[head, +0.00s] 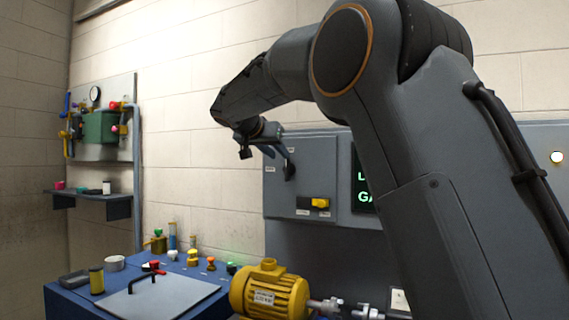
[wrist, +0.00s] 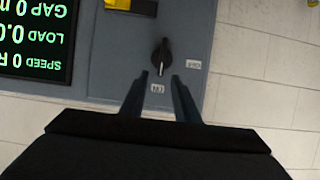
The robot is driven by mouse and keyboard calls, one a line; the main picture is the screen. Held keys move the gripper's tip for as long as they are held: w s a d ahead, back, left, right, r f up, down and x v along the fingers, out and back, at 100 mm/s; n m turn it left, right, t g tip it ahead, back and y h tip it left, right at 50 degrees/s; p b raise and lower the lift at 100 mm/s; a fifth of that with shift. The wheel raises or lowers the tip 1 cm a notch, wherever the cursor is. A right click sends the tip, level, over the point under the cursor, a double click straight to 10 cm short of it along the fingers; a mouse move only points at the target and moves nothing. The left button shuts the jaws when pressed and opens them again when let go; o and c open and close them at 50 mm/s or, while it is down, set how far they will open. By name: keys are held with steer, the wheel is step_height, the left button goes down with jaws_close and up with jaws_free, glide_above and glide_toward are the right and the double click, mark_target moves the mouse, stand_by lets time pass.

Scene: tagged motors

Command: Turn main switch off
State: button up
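The main switch looks to be the black rotary knob (head: 289,170) on the grey wall panel. In the wrist view, which is upside down, the knob (wrist: 161,52) lies along the picture's vertical, with small white labels beside and below it. Their text is too small to read surely. My gripper (wrist: 160,77) is open, its two fingers apart and pointing toward the knob. The knob's near end shows between the fingertips; I cannot tell whether they touch it.
A yellow switch (head: 320,203) sits lower on the panel, beside a dark display (wrist: 40,38) with green text. Below are a yellow motor (head: 270,290) and a blue bench with a grey plate (head: 160,296) and several small parts. A shelf (head: 90,195) is at left.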

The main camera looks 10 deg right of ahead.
mark_target(286, 163)
steer(key=shift+p+x, duration=1.3)
steer(key=shift+x, duration=2.2)
steer(key=shift+f, duration=0.15)
steer(key=shift+a, duration=0.1)
jaws_close()
